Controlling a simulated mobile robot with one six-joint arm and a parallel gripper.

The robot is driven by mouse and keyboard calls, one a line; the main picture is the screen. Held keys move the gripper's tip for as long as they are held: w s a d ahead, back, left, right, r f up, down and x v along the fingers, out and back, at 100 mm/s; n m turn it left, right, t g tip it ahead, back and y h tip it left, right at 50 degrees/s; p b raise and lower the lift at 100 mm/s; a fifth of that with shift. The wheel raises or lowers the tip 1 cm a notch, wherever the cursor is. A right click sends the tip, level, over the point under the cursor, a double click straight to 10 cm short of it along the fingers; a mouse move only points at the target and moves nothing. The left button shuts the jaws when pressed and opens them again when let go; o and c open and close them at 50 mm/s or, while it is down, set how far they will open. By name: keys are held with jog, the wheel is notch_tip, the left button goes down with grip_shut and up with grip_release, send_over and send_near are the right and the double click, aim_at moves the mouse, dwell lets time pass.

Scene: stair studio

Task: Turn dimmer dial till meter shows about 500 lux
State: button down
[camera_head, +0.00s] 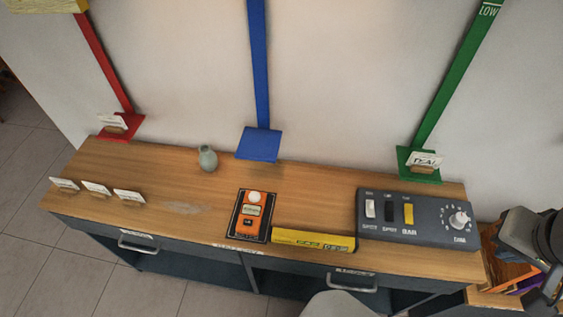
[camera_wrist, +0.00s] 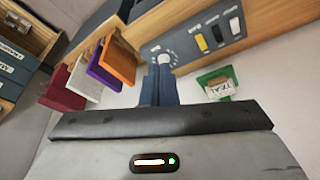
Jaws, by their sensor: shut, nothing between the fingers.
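The dimmer dial (camera_head: 459,219) is a pale knob with a ring of white marks, on the right end of a dark control box (camera_head: 430,234). The orange light meter (camera_head: 250,216) lies on a dark mat at the middle of the bench, its white dome towards the wall; its reading is too small to make out. In the wrist view my gripper (camera_wrist: 159,72) is shut and empty, its fingertips appearing just in front of the dial (camera_wrist: 166,60); contact cannot be told. In the head view my arm shows at the right edge, beside the box, fingertips not clear.
The box also carries white, black and yellow switches (camera_head: 408,214). A yellow box (camera_head: 314,240) lies beside the meter. A grey vase (camera_head: 208,158) stands at the back. Red, blue (camera_head: 260,145) and green stands line the wall. Coloured panels (camera_wrist: 116,63) hang near my gripper.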

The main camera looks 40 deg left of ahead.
jog(key=c, duration=2.2)
grip_release()
jog(key=c, duration=1.4)
grip_release()
jog(key=shift+s, duration=0.1)
